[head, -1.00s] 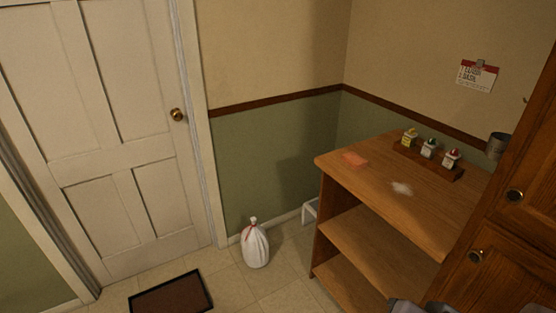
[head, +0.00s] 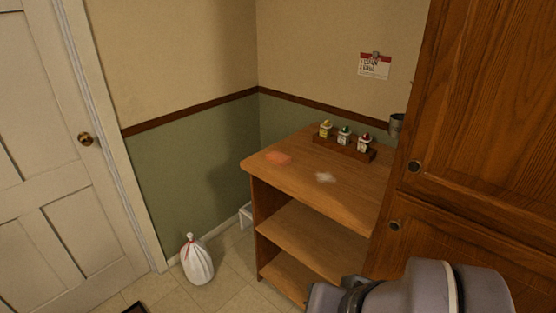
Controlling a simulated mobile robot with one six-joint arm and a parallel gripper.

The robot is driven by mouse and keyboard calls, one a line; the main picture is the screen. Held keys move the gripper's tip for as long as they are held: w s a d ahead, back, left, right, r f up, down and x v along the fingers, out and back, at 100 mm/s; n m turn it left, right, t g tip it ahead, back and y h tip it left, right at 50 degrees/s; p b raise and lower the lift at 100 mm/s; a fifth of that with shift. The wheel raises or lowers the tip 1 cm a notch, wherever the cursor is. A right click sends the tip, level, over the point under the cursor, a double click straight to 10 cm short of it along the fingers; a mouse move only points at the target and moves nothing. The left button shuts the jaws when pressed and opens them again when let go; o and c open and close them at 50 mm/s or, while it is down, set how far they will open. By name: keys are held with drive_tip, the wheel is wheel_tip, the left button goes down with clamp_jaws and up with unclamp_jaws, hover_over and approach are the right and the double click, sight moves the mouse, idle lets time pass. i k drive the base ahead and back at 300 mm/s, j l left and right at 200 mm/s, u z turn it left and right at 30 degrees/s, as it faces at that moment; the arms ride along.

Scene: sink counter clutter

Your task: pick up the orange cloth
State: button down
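The orange cloth (head: 278,158) lies flat near the left back corner of the wooden shelf unit's top (head: 295,176). It looks like a small, thin square. Part of my arm shows at the bottom right of the head view, well apart from the cloth. My gripper's fingers are not in view.
A wooden rack with several small jars (head: 345,141) stands behind. A tall wooden cabinet (head: 485,120) blocks the right side. A white tied bag (head: 196,261) stands on the floor.

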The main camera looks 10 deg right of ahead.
sight(280, 159)
drive_tip(key=i+j, duration=0.15)
drive_tip(key=i, duration=0.6)
drive_tip(key=i+j, duration=0.1)
drive_tip(key=i, duration=0.6)
drive_tip(key=i+j+u, duration=0.1)
drive_tip(key=i, duration=0.65)
